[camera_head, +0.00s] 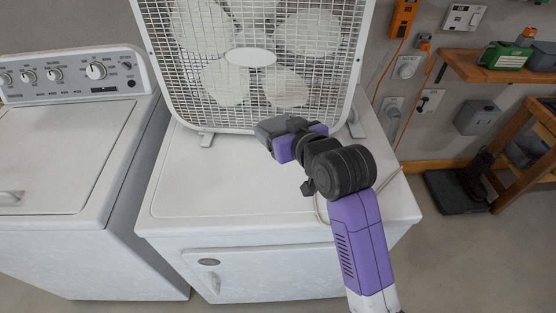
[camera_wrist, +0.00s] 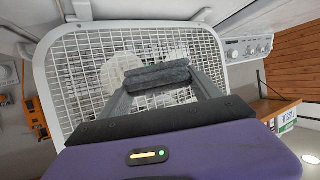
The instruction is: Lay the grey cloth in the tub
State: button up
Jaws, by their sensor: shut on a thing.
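My gripper (camera_head: 272,132) is held in front of the white box fan, above the white top of the right-hand machine. In the wrist view my gripper (camera_wrist: 160,85) has its two fingers closed on a dark grey, fuzzy, folded bundle, the grey cloth (camera_wrist: 158,75). The cloth lies crosswise between the fingertips, with the fan's grille behind it. In the head view the cloth cannot be told apart from the dark grey gripper parts. No tub can be made out in either view.
The white box fan (camera_head: 250,57) stands on the right-hand machine (camera_head: 240,190). A white washer (camera_head: 65,140) with knobs stands at the left, its lid seemingly shut. A wooden shelf (camera_head: 480,67) and wall-hung tools are at the right. Bare floor shows at lower right.

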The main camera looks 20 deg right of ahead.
aim_at(278, 175)
notch_tip(278, 175, down, 15)
jog(key=shift+r+p, duration=0.1)
jog(key=shift+p, duration=0.3)
jog(key=shift+f, duration=0.2)
jog(key=o, duration=1.3)
jog(key=shift+o, duration=0.2)
jog(key=shift+r, duration=0.1)
jog(key=shift+r, duration=0.15)
jog(key=shift+s, duration=0.3)
jog(key=b+v, duration=0.1)
jog(key=v, duration=1)
jog(key=shift+s+r, duration=0.1)
jog(key=shift+s, duration=0.1)
